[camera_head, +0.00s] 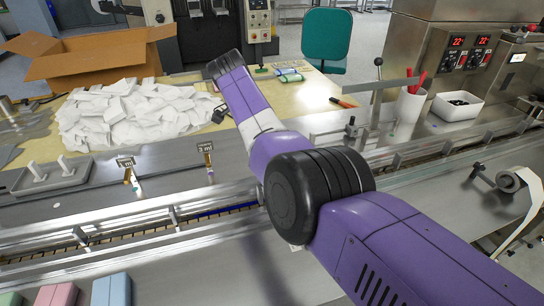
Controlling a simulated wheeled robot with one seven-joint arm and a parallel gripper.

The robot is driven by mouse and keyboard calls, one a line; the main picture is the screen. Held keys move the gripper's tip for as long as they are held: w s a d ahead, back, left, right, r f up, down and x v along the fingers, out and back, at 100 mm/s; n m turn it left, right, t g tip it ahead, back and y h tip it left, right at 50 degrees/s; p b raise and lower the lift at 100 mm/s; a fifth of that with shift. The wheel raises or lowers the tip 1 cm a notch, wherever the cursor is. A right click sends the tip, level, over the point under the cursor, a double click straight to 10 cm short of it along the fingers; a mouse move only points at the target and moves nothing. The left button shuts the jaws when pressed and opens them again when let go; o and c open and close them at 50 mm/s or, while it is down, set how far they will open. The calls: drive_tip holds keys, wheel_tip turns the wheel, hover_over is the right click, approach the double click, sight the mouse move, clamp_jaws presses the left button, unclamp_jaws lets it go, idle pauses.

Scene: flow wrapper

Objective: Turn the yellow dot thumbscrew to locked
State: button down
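Two small brass-coloured posts with label plates stand on the metal deck left of my arm, one at the left (128,172) and one nearer my arm (208,161). I cannot make out a yellow dot on either. My purple arm reaches from the lower right up to a black joint at the upper middle. A small dark part (218,114) beside the forearm may be my gripper; its fingers are not clearly visible, and the forearm hides what is behind it.
A guide rail (120,215) crosses the deck in front of the posts. A grey tray with white pegs (45,176) sits at the left. White packets (130,115) and an open cardboard box (90,55) lie behind. A white bin (457,106) stands right.

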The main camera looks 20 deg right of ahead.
idle(0.3)
drive_tip(key=c, duration=1)
unclamp_jaws()
drive_tip(key=shift+o, duration=0.2)
drive_tip(key=v, duration=0.7)
drive_tip(key=shift+r, duration=0.35)
drive_tip(key=shift+a+r, duration=0.1)
drive_tip(key=shift+a, duration=0.05)
